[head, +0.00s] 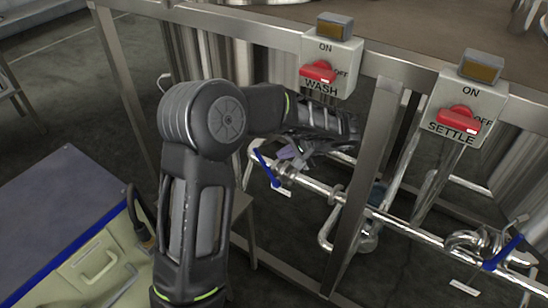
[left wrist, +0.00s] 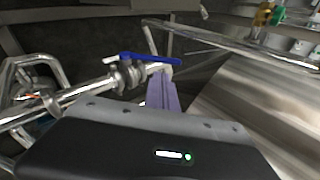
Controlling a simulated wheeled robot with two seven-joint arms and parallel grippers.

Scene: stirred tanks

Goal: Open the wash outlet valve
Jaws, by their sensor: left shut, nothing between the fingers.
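The wash outlet valve has a blue lever handle (head: 265,168) on a shiny steel pipe below the WASH switch box. In the head view the lever slants across the pipe line. The lever also shows in the left wrist view (left wrist: 152,58), just beyond my fingertips. My left gripper (head: 288,153) is close beside the lever in the head view, its purple-grey fingers shut and empty. The fingers also show in the left wrist view (left wrist: 162,92), pointing at the lever's end. I cannot tell whether they touch it. My right gripper is not in view.
The WASH box (head: 331,58) and SETTLE box (head: 468,100) carry red switches on the steel frame. Another blue valve lever (head: 504,252) is at the lower right. A frame post (head: 362,185) stands right of the wash valve. A blue-topped cart (head: 55,215) is at the left.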

